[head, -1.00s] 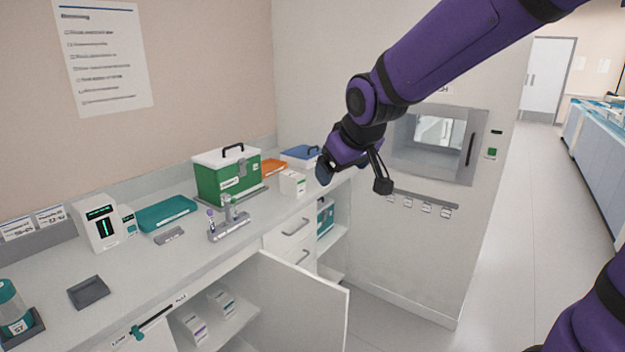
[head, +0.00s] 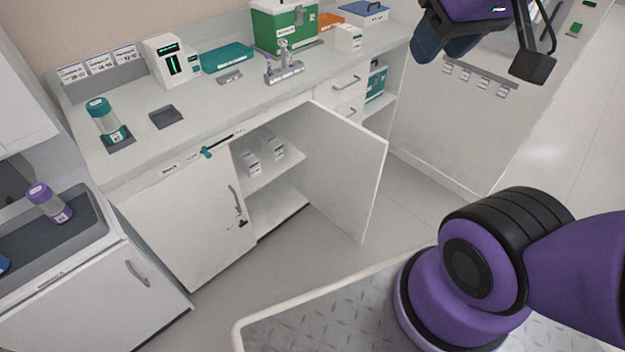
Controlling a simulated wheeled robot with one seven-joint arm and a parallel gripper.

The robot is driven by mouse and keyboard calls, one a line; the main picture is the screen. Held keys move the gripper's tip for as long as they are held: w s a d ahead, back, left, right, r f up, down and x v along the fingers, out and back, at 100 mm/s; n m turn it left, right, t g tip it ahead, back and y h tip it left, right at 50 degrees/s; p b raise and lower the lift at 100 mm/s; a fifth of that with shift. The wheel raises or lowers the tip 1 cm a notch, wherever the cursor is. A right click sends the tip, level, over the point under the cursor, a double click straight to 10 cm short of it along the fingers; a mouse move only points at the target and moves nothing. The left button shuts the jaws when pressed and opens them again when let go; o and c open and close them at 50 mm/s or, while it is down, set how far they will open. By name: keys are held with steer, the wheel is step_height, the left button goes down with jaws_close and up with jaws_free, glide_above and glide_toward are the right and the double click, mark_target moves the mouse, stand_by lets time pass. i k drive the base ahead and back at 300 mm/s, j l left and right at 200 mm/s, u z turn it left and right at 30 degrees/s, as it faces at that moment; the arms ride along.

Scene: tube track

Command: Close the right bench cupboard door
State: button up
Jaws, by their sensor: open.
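The right bench cupboard door (head: 342,168) is white and stands wide open in the head view, swung out from the bench front. Behind it the cupboard shelf (head: 262,176) holds several small white boxes (head: 272,148). My gripper (head: 487,55) is at the upper right, above and to the right of the door, well apart from it. Its fingers are spread and nothing shows between them. The left cupboard door (head: 186,222) is shut and has a vertical handle.
The bench top (head: 215,105) carries a green case (head: 280,28), a teal tray (head: 227,57) and a tube stand (head: 284,72). Drawers (head: 345,90) lie right of the cupboard. The floor (head: 330,245) around the door is clear. My base's platform is at the bottom.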

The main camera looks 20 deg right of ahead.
mark_target(346, 159)
steer(key=u, duration=1.95)
steer(key=k+l+u, duration=0.15)
steer(key=l+u, duration=0.25)
steer(key=k+l+u, duration=0.2)
steer(key=l+u, duration=0.2)
steer(key=l, duration=0.15)
steer(key=k+l+u, duration=0.6)
steer(key=l+u, duration=0.15)
steer(key=k+z, duration=0.35)
steer(key=k, duration=0.2)
steer(key=k+l+z, duration=0.15)
steer(key=k+z, duration=0.25)
steer(key=k, duration=0.15)
steer(key=k+l+z, duration=0.35)
steer(key=k, duration=0.2)
steer(key=k+l+z, duration=0.1)
steer(key=k+z, duration=0.25)
steer(key=k+l+z, duration=0.2)
steer(key=k+z, duration=0.15)
steer(key=i+l+u, duration=0.2)
steer(key=k+l, duration=0.05)
steer(key=k, duration=0.05)
